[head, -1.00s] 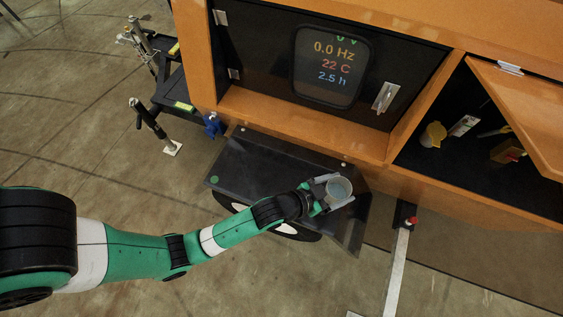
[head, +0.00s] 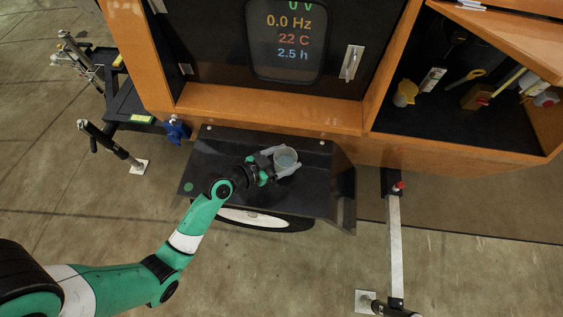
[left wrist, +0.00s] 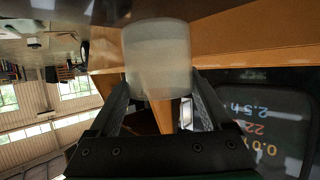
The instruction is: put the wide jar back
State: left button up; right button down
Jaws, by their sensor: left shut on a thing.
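The wide jar (head: 286,160) is a pale, translucent round vessel over the dark shelf at the front of the orange cabinet. My left gripper (head: 281,163) is shut on it, with one finger on each side. In the left wrist view the jar (left wrist: 158,58) stands between the fingertips of the gripper (left wrist: 160,85). I cannot tell from the head view whether the jar touches the shelf below. My right gripper is not in view.
The dark shelf (head: 225,150) is otherwise mostly bare. An open orange compartment (head: 440,115) at the right holds a yellow cup (head: 405,92), a white labelled item (head: 432,80) and other tools. A display (head: 287,45) sits in the cabinet. A cart (head: 125,100) stands left.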

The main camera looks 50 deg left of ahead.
aim_at(282, 164)
pick_arm(q)
jog(key=shift+a+f, duration=0.25)
jog(key=shift+f, duration=0.05)
jog(key=shift+a+f, duration=0.1)
jog(key=shift+f, duration=0.05)
jog(key=shift+s+a+f+b, duration=0.1)
jog(key=shift+a+f+b, duration=0.05)
jog(key=shift+f+b, duration=0.65)
jog(key=shift+s+a+f+b, duration=0.1)
jog(key=shift+f+b, duration=0.35)
jog(key=shift+f, duration=0.55)
